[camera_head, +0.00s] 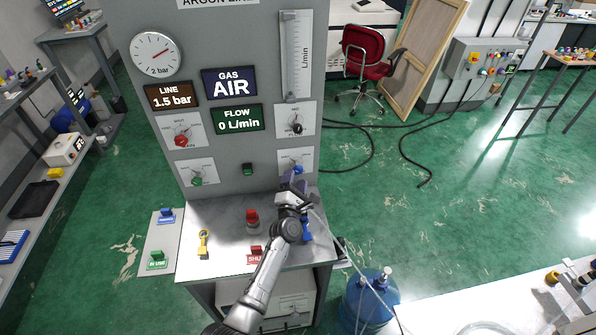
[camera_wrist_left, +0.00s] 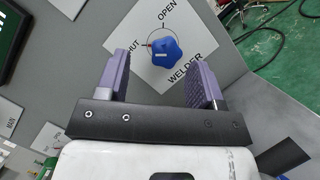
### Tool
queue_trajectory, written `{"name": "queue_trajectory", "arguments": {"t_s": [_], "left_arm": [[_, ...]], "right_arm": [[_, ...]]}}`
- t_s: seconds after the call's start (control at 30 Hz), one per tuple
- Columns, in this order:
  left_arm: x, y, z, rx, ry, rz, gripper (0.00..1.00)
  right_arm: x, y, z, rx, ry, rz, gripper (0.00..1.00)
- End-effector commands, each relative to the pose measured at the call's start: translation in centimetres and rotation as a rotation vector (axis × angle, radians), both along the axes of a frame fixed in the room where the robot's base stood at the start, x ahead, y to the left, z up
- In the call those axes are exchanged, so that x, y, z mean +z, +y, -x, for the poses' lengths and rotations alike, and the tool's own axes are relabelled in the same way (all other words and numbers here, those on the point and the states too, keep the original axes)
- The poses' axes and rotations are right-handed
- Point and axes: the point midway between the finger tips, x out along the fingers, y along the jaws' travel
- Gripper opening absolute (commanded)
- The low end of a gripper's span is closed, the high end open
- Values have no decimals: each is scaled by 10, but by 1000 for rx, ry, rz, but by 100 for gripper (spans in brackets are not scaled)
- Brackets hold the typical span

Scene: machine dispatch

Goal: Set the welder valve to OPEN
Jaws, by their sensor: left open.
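The welder valve is a blue lobed knob (camera_wrist_left: 166,52) on a white plate marked OPEN, SHUT and WELDER in the left wrist view. It also shows at the lower right of the grey panel in the head view (camera_head: 298,170). A small pale mark is on the knob's face; I cannot tell for sure which label it points to. My left gripper (camera_wrist_left: 159,68) is open, with its purple fingers on either side of the knob as seen from the wrist, and it is not closed on it. In the head view my left gripper (camera_head: 294,182) is just below the knob. My right gripper is not in view.
The panel also carries a red knob (camera_head: 181,140), a black knob (camera_head: 296,128), a green knob (camera_head: 197,181) and a gauge (camera_head: 155,54). The flow display (camera_head: 237,118) reads 0 L/min. A red button (camera_head: 252,217) and yellow item (camera_head: 204,243) sit on the ledge.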

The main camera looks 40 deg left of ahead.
Motion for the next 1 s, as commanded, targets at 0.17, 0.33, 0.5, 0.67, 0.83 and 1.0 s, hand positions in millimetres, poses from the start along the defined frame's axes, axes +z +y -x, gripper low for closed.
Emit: {"name": "queue_trajectory", "arguments": {"t_s": [0.17,0.33,0.5,0.67,0.83,1.0], "left_arm": [[0,13,-23,-1,0,-3,61],[1,20,-35,1,0,-1,61],[3,23,-41,0,1,-2,61],[3,24,-42,0,2,-1,61],[3,24,-42,-1,1,-2,61],[3,24,-42,0,2,-1,45]], "right_arm": [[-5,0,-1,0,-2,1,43],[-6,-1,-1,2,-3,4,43],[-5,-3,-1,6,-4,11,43],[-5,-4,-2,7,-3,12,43],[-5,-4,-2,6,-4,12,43],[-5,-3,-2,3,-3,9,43]]}}
